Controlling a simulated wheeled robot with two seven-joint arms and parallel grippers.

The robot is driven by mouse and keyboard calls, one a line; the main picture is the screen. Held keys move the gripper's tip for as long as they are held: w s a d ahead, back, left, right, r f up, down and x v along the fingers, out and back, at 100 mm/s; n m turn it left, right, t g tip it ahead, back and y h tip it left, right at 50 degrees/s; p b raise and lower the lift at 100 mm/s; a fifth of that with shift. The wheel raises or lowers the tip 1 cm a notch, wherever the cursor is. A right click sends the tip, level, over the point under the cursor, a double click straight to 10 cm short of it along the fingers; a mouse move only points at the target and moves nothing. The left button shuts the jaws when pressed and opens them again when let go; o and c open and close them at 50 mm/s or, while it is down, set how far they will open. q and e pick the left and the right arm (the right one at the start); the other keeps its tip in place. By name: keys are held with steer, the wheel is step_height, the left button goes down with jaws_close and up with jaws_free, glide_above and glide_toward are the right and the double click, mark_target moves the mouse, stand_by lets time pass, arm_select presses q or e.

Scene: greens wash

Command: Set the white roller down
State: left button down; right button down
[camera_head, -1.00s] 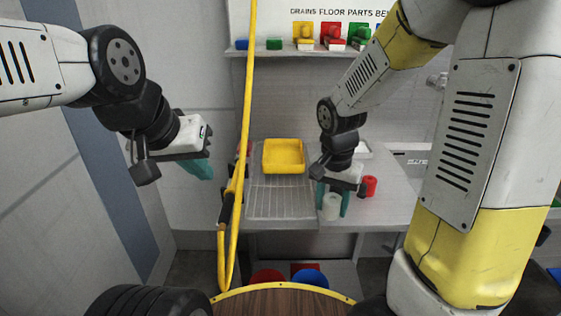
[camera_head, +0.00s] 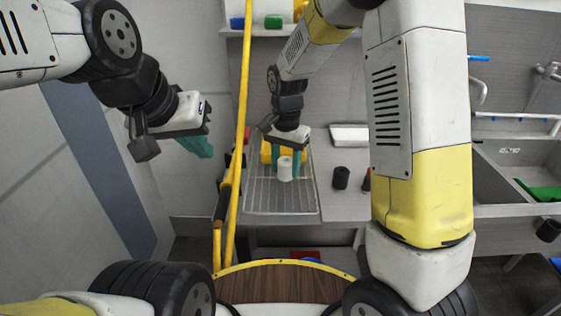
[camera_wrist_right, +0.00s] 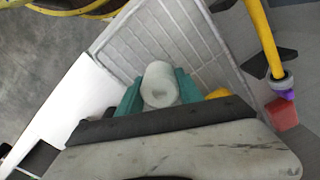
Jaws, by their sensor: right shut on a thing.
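The white roller (camera_head: 285,170) is upright between the teal fingers of my right gripper (camera_head: 285,163), which is shut on it. It is over the wire rack (camera_head: 282,202); whether its base touches the wires I cannot tell. In the right wrist view the roller (camera_wrist_right: 160,86) shows its round hollow end between the two fingers, with the rack (camera_wrist_right: 165,35) beyond. My left gripper (camera_head: 197,147) hangs in the air at the left, away from the counter, and its finger gap does not show.
A yellow tray (camera_head: 266,152) sits behind my right gripper, partly hidden. A black roller (camera_head: 341,177) stands on the counter right of the rack, with a red one (camera_head: 367,181) mostly hidden by my arm. A yellow pole (camera_head: 238,150) rises along the rack's left side.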

mark_target(280, 174)
steer(key=shift+w+a+f, duration=0.1)
steer(key=shift+w+a, duration=0.5)
steer(key=shift+a, duration=0.25)
steer(key=shift+d+f, duration=0.1)
steer(key=shift+f, duration=1.6)
steer(key=shift+f, duration=0.15)
steer(key=c, duration=0.8)
jaws_free()
steer(key=shift+o, duration=0.2)
